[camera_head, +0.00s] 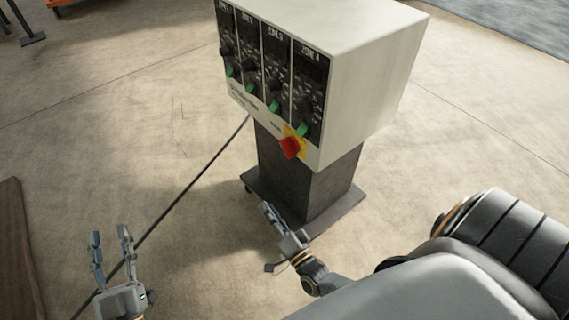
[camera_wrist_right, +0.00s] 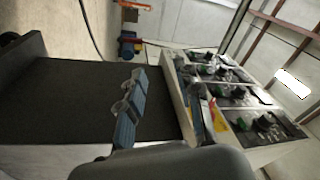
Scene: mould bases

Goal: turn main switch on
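The main switch (camera_head: 290,147) is a red knob on a yellow plate at the lower right corner of the control box's front panel (camera_head: 262,107). In the right wrist view the switch (camera_wrist_right: 220,120) shows just right of one finger, partly hidden by it. My right gripper (camera_head: 272,215) is open and empty, below the switch in the head view and apart from it. The right wrist view also shows its two spread fingers (camera_wrist_right: 168,88) with nothing between them. My left gripper (camera_head: 110,235) is open and empty at the lower left, away from the box.
The white control box (camera_head: 375,75) stands on a dark pedestal (camera_head: 305,175) with a wide base plate. Its panel carries several zone columns with black knobs and green switches. A dark cable (camera_head: 190,182) runs across the floor. A brown board (camera_head: 15,250) lies at the left edge.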

